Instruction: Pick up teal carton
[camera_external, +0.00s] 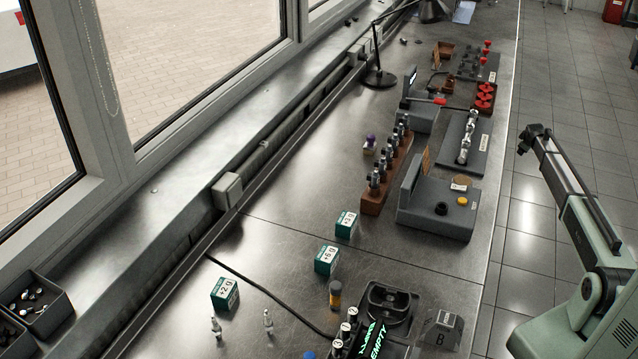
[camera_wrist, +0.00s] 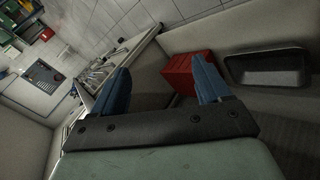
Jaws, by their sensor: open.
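Three teal cartons with white printed tops stand apart on the metal bench in the external view. One teal carton (camera_external: 225,293) is at the left, near a black cable. A second teal carton (camera_external: 327,260) stands in the middle. A third teal carton (camera_external: 346,224) stands farther back. I cannot tell which one the task names. My gripper (camera_wrist: 162,64) is open and empty in the wrist view, its two blue fingers spread apart. It faces away from the cartons, and none of them shows clearly there. My arm is at the right of the external view, off the bench.
Small bottles and a black scale-like device (camera_external: 388,308) stand at the near bench edge. A grey fixture (camera_external: 437,215) and a brown rack (camera_external: 385,182) stand behind the cartons. A dark bin (camera_external: 35,308) is at the left. A red box (camera_wrist: 186,73) shows beyond my fingers.

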